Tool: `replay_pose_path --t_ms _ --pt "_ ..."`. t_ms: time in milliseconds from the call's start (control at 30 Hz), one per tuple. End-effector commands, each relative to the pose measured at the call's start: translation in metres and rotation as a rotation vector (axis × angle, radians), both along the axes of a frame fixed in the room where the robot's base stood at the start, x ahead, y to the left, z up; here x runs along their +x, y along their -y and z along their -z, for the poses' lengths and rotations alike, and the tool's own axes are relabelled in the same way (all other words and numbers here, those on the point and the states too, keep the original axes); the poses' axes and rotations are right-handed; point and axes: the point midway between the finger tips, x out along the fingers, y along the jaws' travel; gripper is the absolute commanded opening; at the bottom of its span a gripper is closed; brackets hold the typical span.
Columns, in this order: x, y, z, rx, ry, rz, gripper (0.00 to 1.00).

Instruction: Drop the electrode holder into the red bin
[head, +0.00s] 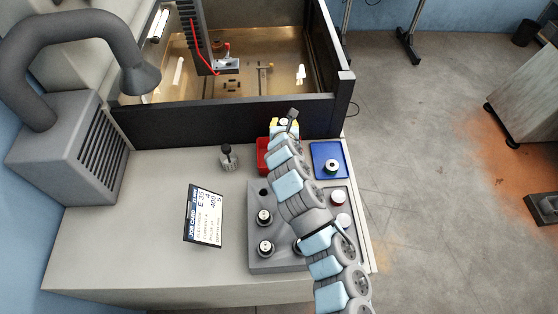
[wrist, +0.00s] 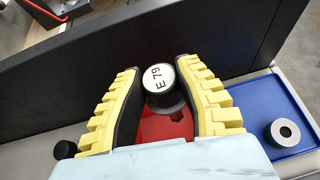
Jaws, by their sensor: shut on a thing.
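The red bin (wrist: 163,128) shows below and behind the holder. In the head view, my gripper (head: 284,125) is over the back part of the red bin (head: 263,155); my arm hides much of the bin. The height of the holder above the bin is hard to judge.
A blue tray (head: 322,149) with a round metal piece (head: 331,166) is right of the bin. A dark-knobbed tool (head: 228,157) stands left. A grey rack (head: 283,262) with several holders and a job card (head: 204,216) are nearer. A black machine wall (head: 230,117) rises behind.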

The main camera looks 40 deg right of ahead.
Motion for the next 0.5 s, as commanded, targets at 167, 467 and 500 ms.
replay_pose_path --t_ms 167,467,500 --pt "0.000 0.000 0.024 0.001 0.002 0.001 0.00" --pt "0.000 0.000 0.043 0.000 0.001 0.000 0.00" --pt "0.000 0.000 0.043 -0.001 0.001 0.000 0.00"
